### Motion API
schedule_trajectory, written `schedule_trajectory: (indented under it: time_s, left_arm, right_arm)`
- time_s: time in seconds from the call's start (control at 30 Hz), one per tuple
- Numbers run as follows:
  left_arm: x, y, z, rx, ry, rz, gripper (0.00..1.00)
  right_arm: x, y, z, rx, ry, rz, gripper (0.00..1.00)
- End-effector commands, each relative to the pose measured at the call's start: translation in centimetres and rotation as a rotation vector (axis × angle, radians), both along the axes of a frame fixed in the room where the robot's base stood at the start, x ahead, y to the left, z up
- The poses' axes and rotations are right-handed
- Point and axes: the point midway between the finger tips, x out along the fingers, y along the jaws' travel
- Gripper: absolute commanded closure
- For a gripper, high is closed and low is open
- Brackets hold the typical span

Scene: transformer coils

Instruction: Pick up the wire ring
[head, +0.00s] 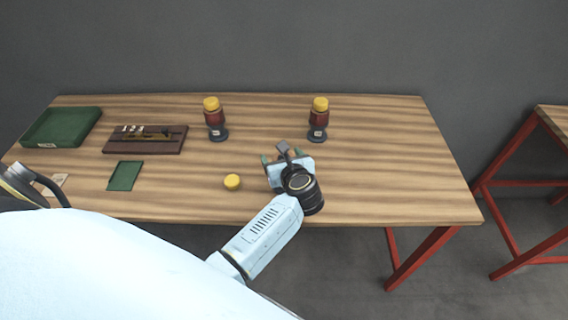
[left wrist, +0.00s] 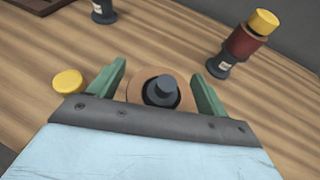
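The wire ring (left wrist: 138,86) is a copper-brown ring around a dark post (left wrist: 165,84) in the left wrist view. It lies between the two green fingers of my left gripper (left wrist: 160,92), with a small gap visible on each side. The gripper is open, and its body hides the near edge of the ring. In the head view my left gripper (head: 283,158) is low over the middle of the table and mostly hides the ring and post. My right gripper is not in view.
A yellow cap (head: 232,182) lies left of the gripper. Two capped red coil posts, one left (head: 216,120) and one right (head: 318,120), stand behind. A brown tool tray (head: 112,146), green tray (head: 88,128) and green pad (head: 125,176) are at left. The table's right side is clear.

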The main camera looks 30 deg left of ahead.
Motion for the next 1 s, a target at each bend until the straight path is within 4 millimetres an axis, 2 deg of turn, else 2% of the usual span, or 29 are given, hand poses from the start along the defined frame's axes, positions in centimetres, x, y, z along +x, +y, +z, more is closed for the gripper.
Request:
schedule_trajectory:
  time_s: [0.03,0.37,0.67,1.0]
  left_arm:
    - [0.0,0.0,0.0,0.000,0.000,0.000,0.30]
    - [0.0,0.0,0.0,0.000,0.000,0.000,0.73]
    - [0.0,-0.1,0.7,-0.001,-0.003,0.000,0.73]
    - [0.0,-0.1,7.2,-0.003,-0.006,0.002,0.73]
  right_arm:
    - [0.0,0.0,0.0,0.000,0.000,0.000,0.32]
    - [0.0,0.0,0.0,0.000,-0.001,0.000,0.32]
    - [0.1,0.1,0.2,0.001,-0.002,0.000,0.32]
    - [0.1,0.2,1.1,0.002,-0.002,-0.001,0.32]
